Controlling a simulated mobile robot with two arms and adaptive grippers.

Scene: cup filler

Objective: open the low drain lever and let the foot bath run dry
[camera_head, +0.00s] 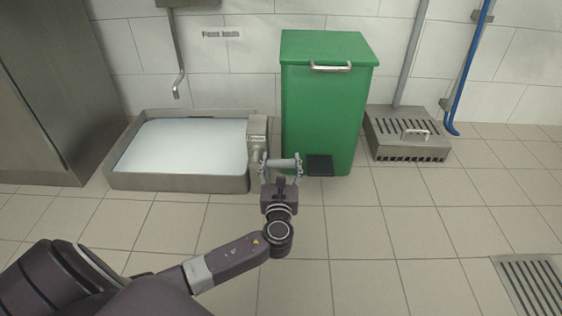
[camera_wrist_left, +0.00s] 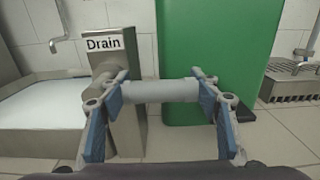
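The foot bath (camera_head: 177,184) is a low steel basin on the floor at the left, holding pale water (camera_head: 185,145). At its right end stands a grey drain box (camera_head: 257,126), labelled "Drain" in the wrist view (camera_wrist_left: 103,43). A grey cylindrical lever bar (camera_wrist_left: 160,91) lies level beside the box; it also shows in the head view (camera_head: 284,163). My left gripper (camera_head: 281,170) is open, its fingers wide apart near the bar's two ends. I cannot tell whether they touch it. My right gripper is not in view.
A green pedal bin (camera_head: 325,105) with a black pedal (camera_head: 320,165) stands close right of the lever. A slotted steel unit (camera_head: 408,138) is farther right. A spout (camera_head: 179,85) hangs over the bath. A floor grate (camera_head: 533,285) lies front right; the tiled floor between is clear.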

